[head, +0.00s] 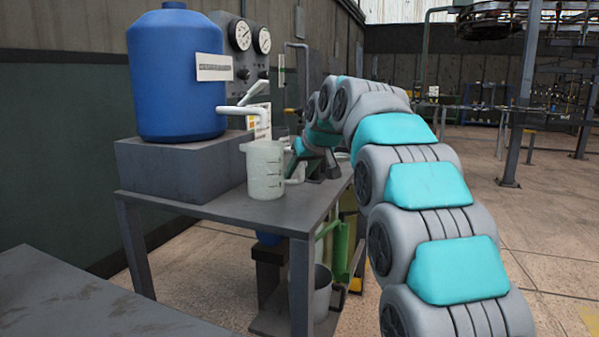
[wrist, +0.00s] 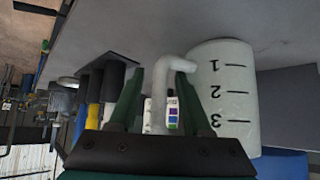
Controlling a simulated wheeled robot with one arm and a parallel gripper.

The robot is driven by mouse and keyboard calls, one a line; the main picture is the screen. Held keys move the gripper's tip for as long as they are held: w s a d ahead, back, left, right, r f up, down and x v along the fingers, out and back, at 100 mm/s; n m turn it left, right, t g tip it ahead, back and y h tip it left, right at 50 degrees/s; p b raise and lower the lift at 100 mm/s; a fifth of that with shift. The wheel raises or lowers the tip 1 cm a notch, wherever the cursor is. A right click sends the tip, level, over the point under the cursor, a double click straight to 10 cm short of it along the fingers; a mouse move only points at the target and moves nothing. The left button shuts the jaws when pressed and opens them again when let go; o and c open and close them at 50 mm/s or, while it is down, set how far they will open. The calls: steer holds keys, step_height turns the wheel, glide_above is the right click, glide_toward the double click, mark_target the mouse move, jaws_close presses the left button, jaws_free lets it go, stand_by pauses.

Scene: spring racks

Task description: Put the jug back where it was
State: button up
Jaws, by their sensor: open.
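The jug (head: 265,172) is a pale translucent measuring jug with dark marks. It stands upright on the grey metal table (head: 290,210), in front of the grey block and below the white spout (head: 243,110) of the blue barrel. My gripper (head: 298,160) is at the jug's right, on its handle side, partly hidden by my arm. In the wrist view, which is upside down, the jug (wrist: 228,90) shows its numbers 1, 2 and 3. Its white handle reaches between my two green fingers (wrist: 160,95), which are apart.
The blue barrel (head: 177,75) sits on a grey block (head: 180,165) at the table's back left. Pressure gauges (head: 240,35) and pipes are on the wall behind. Another grey surface (head: 75,300) is at the lower left. A bucket (head: 322,292) stands on the lower shelf.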

steer(key=v, duration=1.2)
steer(key=shift+r+b, duration=0.15)
steer(key=shift+b, duration=0.15)
steer(key=s+d+f+m+g+h, duration=0.1)
steer(key=s+d+f+g, duration=0.2)
steer(key=s+f, duration=1)
steer(key=s+d+f+m+g+h, duration=0.1)
steer(key=s+d+f, duration=0.5)
steer(key=s+f, duration=0.6)
steer(key=s+d+f+m+g+h, duration=0.1)
steer(key=s+d+f+m+g, duration=0.2)
steer(key=s+f, duration=1)
steer(key=s+d+g, duration=0.1)
steer(key=s+g, duration=0.2)
steer(key=s, duration=0.5)
steer(key=shift+d+f+h, duration=0.2)
steer(key=shift+f+h, duration=0.2)
